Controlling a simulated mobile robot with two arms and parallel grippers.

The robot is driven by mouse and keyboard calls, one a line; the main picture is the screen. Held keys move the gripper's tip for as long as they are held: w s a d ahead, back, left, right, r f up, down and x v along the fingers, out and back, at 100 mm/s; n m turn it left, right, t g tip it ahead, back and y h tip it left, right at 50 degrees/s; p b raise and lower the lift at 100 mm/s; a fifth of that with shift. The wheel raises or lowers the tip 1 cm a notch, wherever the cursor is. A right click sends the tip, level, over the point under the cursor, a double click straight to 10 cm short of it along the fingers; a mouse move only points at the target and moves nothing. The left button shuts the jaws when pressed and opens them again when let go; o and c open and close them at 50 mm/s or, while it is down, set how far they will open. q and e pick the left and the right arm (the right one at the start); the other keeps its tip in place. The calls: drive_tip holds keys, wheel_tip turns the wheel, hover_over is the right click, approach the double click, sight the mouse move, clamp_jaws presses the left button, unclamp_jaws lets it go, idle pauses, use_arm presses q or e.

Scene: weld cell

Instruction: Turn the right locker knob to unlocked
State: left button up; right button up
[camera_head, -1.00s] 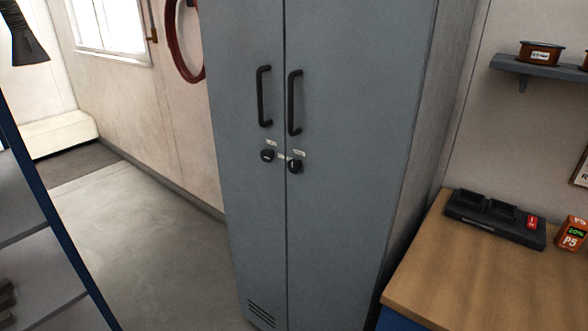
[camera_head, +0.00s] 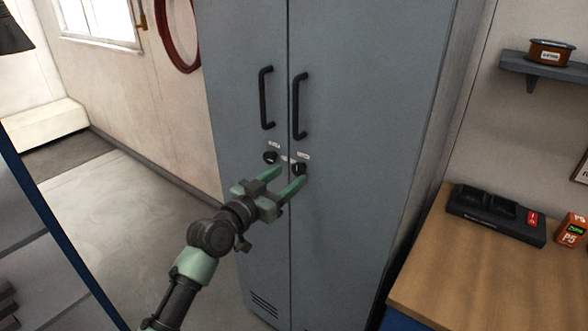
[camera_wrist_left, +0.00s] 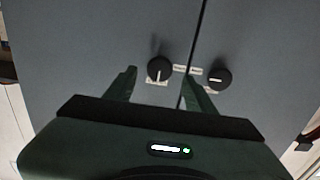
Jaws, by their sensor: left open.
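The grey locker (camera_head: 360,110) has two doors, each with a black handle and a round black knob. The right knob (camera_head: 298,168) also shows in the left wrist view (camera_wrist_left: 220,78), with a pale mark lying roughly sideways. The left knob (camera_head: 270,157) shows there too (camera_wrist_left: 159,69), its pale mark pointing down. My left gripper (camera_head: 291,176) is open and empty in front of the doors, just below the knobs. In the left wrist view the left knob appears between its fingertips (camera_wrist_left: 158,76), and the right knob lies right of the right finger. Contact is not visible. My right gripper is not in view.
Small pale labels sit by the knobs. A wooden bench (camera_head: 480,265) with a black charger (camera_head: 495,214) and an orange box (camera_head: 572,232) stands right of the locker. A blue-edged shelf unit (camera_head: 45,235) is at left. Floor (camera_head: 130,210) between is clear.

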sight(297, 170)
use_arm(q)
drive_tip(key=x, duration=0.3)
drive_tip(key=shift+d+r, duration=0.1)
drive_tip(key=shift+w+d, duration=0.1)
drive_tip(key=shift+w, duration=0.15)
clamp_jaws()
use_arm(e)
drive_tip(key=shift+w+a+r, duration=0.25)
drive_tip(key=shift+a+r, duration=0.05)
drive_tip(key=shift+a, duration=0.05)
